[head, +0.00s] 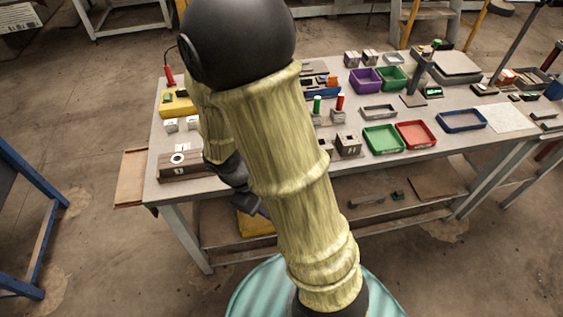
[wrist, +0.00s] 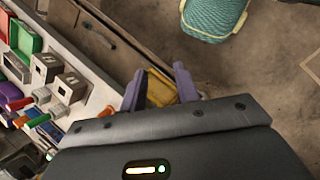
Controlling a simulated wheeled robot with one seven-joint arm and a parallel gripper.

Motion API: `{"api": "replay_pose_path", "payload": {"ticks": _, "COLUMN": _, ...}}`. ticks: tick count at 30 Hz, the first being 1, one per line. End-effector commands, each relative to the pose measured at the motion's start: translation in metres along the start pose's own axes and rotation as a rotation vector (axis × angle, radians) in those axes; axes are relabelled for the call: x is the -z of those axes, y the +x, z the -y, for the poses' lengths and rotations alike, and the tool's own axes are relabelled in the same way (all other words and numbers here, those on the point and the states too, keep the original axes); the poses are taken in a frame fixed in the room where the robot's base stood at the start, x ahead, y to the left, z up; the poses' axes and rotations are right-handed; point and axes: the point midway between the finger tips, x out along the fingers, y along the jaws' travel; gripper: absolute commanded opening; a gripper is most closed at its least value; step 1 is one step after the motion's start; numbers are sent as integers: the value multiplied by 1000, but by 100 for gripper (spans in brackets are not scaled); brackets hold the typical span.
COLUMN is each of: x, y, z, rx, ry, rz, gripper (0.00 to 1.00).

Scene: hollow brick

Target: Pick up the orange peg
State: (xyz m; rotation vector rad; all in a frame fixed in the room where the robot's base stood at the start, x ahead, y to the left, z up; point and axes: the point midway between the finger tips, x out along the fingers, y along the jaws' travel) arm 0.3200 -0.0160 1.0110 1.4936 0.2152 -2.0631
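A small orange-red peg (wrist: 108,111) shows at the table's edge in the wrist view, just left of my gripper and partly hidden by the gripper body. It seems to be behind my arm in the head view. My gripper (wrist: 159,85) is open and empty, its two purple fingers apart. In the head view it is mostly hidden by my arm, low in front of the table's front edge. A red peg (head: 340,102) and a green peg (head: 317,104) stand upright in light blocks on the table. I cannot tell whether that red peg is the orange one.
Two hollow blocks, one (head: 348,145) partly beside my arm, sit near the table's front. Green (head: 383,151) and red (head: 434,144) trays lie to the right. A brown box (head: 180,171) is at the left corner. A yellow bin (wrist: 160,89) sits below the tabletop.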

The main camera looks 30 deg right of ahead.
Motion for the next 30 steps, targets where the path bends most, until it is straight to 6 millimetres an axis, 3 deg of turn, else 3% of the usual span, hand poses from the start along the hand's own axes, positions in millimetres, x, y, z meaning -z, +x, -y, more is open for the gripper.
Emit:
{"api": "replay_pose_path", "payload": {"ticks": 1, "x": 5, "y": 20, "z": 1, "rx": -54, "ry": -83, "rz": 76, "gripper": 31}}
{"api": "replay_pose_path", "payload": {"ticks": 3, "x": 9, "y": 35, "z": -4, "rx": -137, "ry": -188, "rz": 174, "gripper": 31}}
{"api": "replay_pose_path", "payload": {"ticks": 8, "x": 26, "y": 60, "z": -21, "rx": -363, "ry": -418, "rz": 383, "gripper": 31}}
{"api": "replay_pose_path", "payload": {"ticks": 12, "x": 56, "y": 72, "z": -35, "rx": -599, "ry": -608, "rz": 543, "gripper": 31}}
{"api": "replay_pose_path", "payload": {"ticks": 21, "x": 140, "y": 75, "z": -36, "rx": -1109, "ry": -924, "rz": 757, "gripper": 31}}
{"api": "replay_pose_path", "payload": {"ticks": 24, "x": 153, "y": 73, "z": -33, "rx": -1184, "ry": -962, "rz": 775, "gripper": 31}}
{"api": "replay_pose_path", "payload": {"ticks": 30, "x": 156, "y": 71, "z": -32, "rx": -1201, "ry": -971, "rz": 777, "gripper": 31}}
